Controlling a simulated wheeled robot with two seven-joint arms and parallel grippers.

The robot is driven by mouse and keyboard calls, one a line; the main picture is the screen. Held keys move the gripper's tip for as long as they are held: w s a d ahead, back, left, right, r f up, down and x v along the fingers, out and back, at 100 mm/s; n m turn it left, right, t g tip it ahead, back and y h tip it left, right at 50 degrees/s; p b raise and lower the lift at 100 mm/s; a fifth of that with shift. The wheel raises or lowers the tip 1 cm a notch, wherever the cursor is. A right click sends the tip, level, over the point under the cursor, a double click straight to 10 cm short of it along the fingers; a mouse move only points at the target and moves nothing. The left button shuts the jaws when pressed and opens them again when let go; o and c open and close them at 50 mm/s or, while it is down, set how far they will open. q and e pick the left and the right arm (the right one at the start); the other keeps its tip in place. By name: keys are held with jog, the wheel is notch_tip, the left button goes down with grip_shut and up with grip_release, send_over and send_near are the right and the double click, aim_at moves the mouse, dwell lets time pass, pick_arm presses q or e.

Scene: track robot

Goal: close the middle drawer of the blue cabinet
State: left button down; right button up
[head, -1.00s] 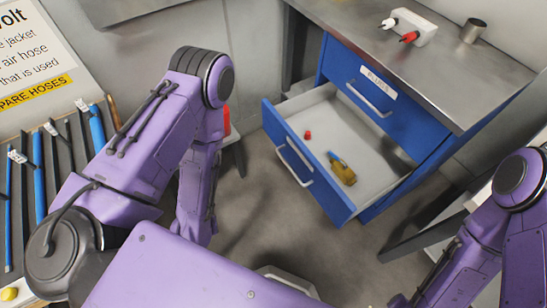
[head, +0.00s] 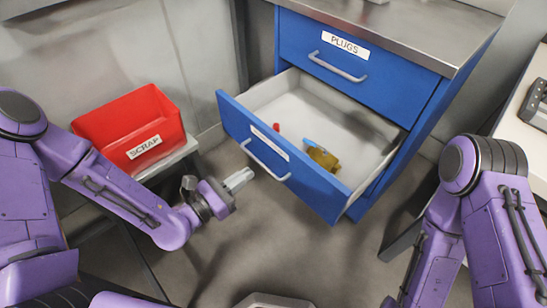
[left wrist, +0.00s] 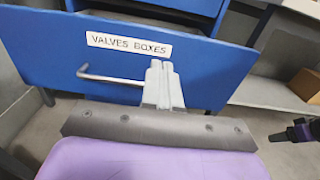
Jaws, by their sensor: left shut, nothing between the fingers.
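The blue cabinet (head: 425,115) stands right of centre in the head view. Its middle drawer (head: 232,112) is pulled out below a shut drawer labelled PLUGS (head: 330,58). Inside the open drawer lie a small red piece (head: 277,127) and a brass-coloured fitting with a blue part (head: 322,157). My left gripper (head: 250,174) is shut and empty, in front of the drawer's left part, close to its handle (head: 262,160). In the left wrist view the shut fingers (left wrist: 159,66) overlap the front labelled VALVES BOXES (left wrist: 128,45), beside the handle (left wrist: 105,77); I cannot tell whether they touch.
A red SCRAP bin (head: 130,125) sits on a small stand left of the drawer. A steel worktop (head: 410,30) covers the cabinet. A pale table (head: 520,125) is at the right. Grey floor in front of the drawer is clear.

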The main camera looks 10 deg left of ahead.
aim_at(283, 148)
pick_arm(q)
jog(key=x, duration=1)
jog(key=shift+w+d, duration=0.25)
